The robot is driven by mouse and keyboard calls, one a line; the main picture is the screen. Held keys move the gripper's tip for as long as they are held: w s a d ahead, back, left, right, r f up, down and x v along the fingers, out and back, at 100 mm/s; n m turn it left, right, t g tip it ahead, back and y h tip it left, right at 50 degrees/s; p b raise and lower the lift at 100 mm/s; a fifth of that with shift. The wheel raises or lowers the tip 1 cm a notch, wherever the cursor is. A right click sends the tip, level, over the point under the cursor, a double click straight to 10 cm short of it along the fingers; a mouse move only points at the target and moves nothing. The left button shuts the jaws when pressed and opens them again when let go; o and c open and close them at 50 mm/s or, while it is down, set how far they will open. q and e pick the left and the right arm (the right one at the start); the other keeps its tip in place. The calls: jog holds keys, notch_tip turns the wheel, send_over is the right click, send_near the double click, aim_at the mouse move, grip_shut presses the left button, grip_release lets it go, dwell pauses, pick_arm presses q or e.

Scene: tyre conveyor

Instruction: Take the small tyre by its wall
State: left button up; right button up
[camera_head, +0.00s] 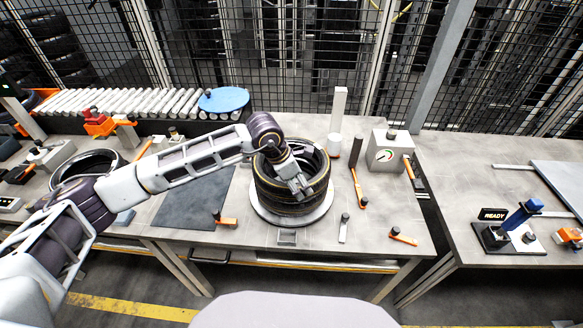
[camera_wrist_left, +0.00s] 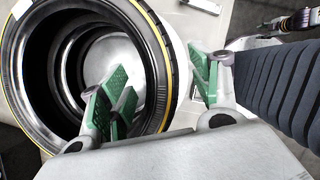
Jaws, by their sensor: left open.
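The small tyre (camera_head: 268,200) is black with thin yellow lines and lies flat on a round white plate (camera_head: 292,222) on the middle table. My left gripper (camera_head: 299,188) is over its near right part, pointing down. In the left wrist view the tyre (camera_wrist_left: 152,42) fills the left side, its opening facing the camera. The left gripper (camera_wrist_left: 162,92) is open, with green pads. One finger shows over the tyre's opening and the other outside the tread, with the wall between them. Whether either pad touches the wall cannot be told. My right gripper is not in view.
A gauge box (camera_head: 391,152), a white post (camera_head: 338,112) and an orange-handled tool (camera_head: 357,186) stand or lie right of the tyre. A dark mat (camera_head: 195,200) lies left of it. A roller conveyor (camera_head: 130,102) runs behind at left, with a blue disc (camera_head: 223,100) at its end.

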pick_arm(q)
jog(key=shift+p+x, duration=0.65)
jog(key=shift+x, duration=1.35)
jog(key=shift+d+f, duration=0.2)
jog(key=shift+d, duration=0.15)
jog(key=shift+w+f, duration=0.1)
jog(key=shift+f, duration=0.1)
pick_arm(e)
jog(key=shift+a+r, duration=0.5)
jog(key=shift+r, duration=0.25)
pick_arm(q)
jog(key=shift+c, duration=0.5)
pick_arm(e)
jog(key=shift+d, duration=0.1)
pick_arm(q)
jog(key=c, duration=1.2)
jog(key=shift+r, duration=0.15)
grip_shut()
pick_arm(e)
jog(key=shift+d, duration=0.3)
pick_arm(q)
jog(key=shift+w+r, duration=0.1)
jog(key=shift+r, duration=0.05)
